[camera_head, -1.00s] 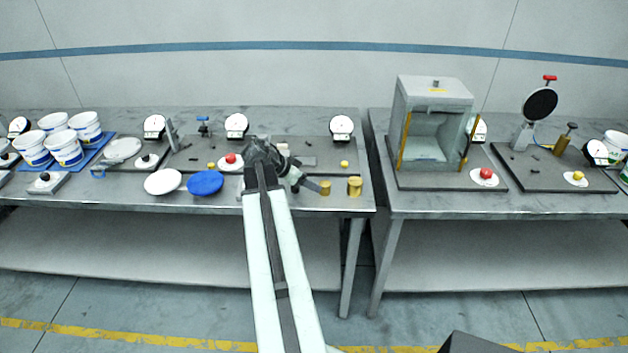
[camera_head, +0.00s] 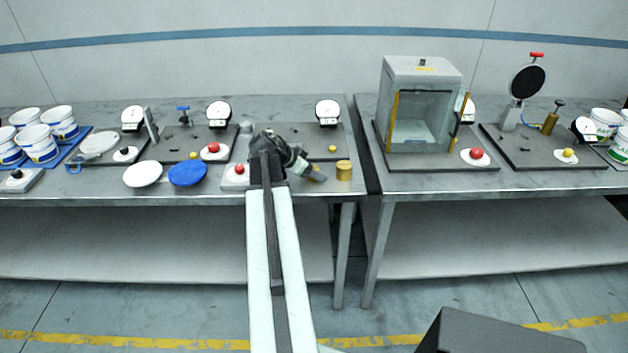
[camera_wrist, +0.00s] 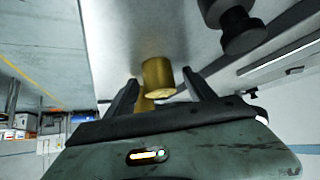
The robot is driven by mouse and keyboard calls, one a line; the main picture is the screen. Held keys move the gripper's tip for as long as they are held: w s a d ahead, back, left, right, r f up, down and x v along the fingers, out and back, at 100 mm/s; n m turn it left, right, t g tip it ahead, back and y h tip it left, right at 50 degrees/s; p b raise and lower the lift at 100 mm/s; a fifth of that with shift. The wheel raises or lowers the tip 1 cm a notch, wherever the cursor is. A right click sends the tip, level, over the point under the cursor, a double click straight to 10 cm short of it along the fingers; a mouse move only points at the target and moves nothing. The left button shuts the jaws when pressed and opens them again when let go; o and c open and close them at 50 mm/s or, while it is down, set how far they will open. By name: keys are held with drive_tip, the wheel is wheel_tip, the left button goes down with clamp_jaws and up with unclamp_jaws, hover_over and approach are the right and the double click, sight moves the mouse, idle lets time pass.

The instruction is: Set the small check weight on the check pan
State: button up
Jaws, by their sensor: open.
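A larger brass weight (camera_head: 344,170) stands upright near the front right corner of the left table. In the wrist view, a brass cylinder (camera_wrist: 158,77) stands just beyond my fingertips. A second piece of brass, probably the small check weight (camera_wrist: 144,104), shows between the fingers, partly hidden by my gripper body. My gripper (camera_head: 318,177) is open and low over the table, just left of the larger weight. In the wrist view its fingers (camera_wrist: 158,88) are spread on either side of the brass. I cannot tell which surface is the check pan.
A grey block with a red knob (camera_head: 238,170) is left of my gripper. A blue disc (camera_head: 187,173) and a white disc (camera_head: 142,174) lie farther left. A dial (camera_head: 327,112) stands behind. A grey open-fronted cabinet (camera_head: 424,65) is on the right table, across a gap.

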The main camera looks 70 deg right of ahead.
drive_tip(key=shift+r, duration=0.1)
drive_tip(key=shift+c, duration=0.9)
clamp_jaws()
drive_tip(key=shift+r, duration=0.1)
drive_tip(key=shift+r+p, duration=0.65)
drive_tip(key=shift+p, duration=0.15)
wheel_tip(320, 180, up, 3)
drive_tip(key=p, duration=0.3)
drive_tip(key=w+a, duration=0.8)
drive_tip(key=a, duration=0.5)
drive_tip(key=shift+w+a+r+p, duration=0.25)
drive_tip(key=shift+w+a+p, duration=0.05)
drive_tip(key=shift+w, duration=0.05)
